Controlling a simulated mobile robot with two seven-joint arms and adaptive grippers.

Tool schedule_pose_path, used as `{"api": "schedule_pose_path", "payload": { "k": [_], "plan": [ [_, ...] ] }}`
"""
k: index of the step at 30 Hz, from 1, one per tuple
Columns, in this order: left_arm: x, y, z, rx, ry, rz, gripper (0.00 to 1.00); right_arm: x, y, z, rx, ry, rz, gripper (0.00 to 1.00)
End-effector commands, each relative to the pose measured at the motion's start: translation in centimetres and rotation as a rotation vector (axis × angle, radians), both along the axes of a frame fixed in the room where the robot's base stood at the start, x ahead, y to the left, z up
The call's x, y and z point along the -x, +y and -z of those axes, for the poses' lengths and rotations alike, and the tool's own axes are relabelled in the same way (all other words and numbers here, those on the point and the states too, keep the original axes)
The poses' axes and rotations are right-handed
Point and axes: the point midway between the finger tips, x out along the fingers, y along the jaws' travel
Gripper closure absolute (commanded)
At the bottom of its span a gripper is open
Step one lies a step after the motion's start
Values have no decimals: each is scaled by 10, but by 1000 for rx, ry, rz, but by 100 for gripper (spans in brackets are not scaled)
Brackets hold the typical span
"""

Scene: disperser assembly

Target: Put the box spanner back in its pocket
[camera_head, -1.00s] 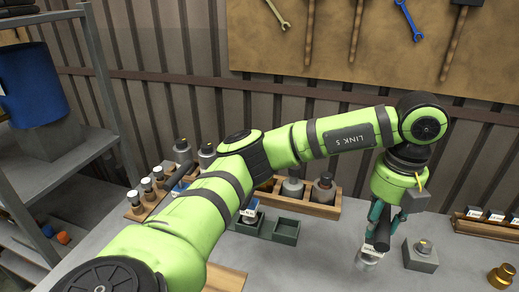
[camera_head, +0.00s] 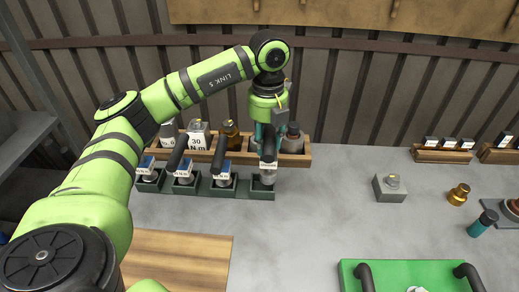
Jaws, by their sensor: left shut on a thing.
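My left gripper (camera_head: 266,142), with teal fingers, is shut on the dark handle of a box spanner (camera_head: 268,178), which has a white label and a grey metal socket. The spanner is upright at the right-end pocket (camera_head: 256,194) of a dark green row of pockets. Its socket is over or partly inside that pocket; I cannot tell how deep it sits. The other pockets hold similar spanners with blue-and-white labels, such as one at the middle right (camera_head: 224,178). My right gripper is not in view.
A wooden rack (camera_head: 303,160) with weights and bottles stands close behind the pockets. A grey block (camera_head: 390,189), a brass piece (camera_head: 458,194) and a teal cylinder (camera_head: 481,224) are on the right. A green tray (camera_head: 349,274) and a wooden board (camera_head: 205,248) lie in front.

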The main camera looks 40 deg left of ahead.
Motion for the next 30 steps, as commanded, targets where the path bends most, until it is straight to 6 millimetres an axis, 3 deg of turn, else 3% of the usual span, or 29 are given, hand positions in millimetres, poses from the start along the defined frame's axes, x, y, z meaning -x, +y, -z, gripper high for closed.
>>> {"api": "schedule_pose_path", "payload": {
  "k": [4, 15, 28, 29, 30],
  "plan": [
    [4, 13, 6, 1, -4, 0, 100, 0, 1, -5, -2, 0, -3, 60],
    [5, 15, 44, 2, -3, 1, 100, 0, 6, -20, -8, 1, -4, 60],
    [4, 15, 54, 2, -5, 1, 100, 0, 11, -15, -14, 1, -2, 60],
    [5, 15, 53, 1, -2, 1, 49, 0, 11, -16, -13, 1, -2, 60],
    [5, 15, 53, 0, -1, 1, 38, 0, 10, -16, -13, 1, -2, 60]
  ]
}}
